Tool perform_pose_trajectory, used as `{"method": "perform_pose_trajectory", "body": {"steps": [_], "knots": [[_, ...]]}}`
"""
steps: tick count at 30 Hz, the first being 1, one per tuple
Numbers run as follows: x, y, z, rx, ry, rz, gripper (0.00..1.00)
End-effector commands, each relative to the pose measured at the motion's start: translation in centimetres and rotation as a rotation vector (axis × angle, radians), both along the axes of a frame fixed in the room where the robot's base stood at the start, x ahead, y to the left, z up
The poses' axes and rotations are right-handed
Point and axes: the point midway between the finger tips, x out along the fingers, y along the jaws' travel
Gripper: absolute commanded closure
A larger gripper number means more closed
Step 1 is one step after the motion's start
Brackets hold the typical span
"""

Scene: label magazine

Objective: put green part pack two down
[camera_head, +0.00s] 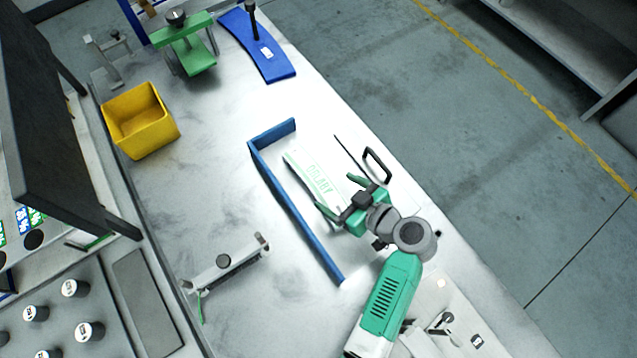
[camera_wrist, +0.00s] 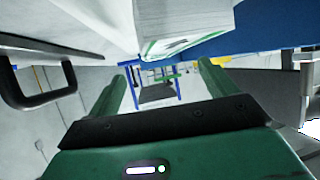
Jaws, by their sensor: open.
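A white pack with green print (camera_head: 312,170) lies on the pale bench top, inside the corner of an L-shaped blue rail (camera_head: 299,219). My green gripper (camera_head: 336,192) is open at the pack's near end, one finger toward each side. In the wrist view the pack's white end with green marks (camera_wrist: 180,20) shows at the top, beyond and above my two open fingers (camera_wrist: 162,68). Nothing is visibly gripped between them. Which pack is number two cannot be read.
A black handle (camera_head: 377,165) stands right of the pack and also shows in the wrist view (camera_wrist: 45,95). A yellow bin (camera_head: 141,122), a green fixture (camera_head: 186,45) and a blue plate (camera_head: 258,47) are farther back. A metal fixture (camera_head: 225,272) stands left of the rail.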

Motion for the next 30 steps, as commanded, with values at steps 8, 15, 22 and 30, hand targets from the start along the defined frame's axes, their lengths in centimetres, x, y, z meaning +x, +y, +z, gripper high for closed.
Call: {"method": "perform_pose_trajectory", "body": {"steps": [8,15,22,30], "knots": [[2.2,3.1,-2.0,0.000,0.000,0.001,0.15],[2.8,3.6,-2.4,-0.001,-0.001,-0.001,0.15],[2.7,3.6,-2.4,-0.001,-0.001,-0.001,0.47],[2.7,3.6,-2.4,-0.001,-0.001,-0.001,0.81]]}}
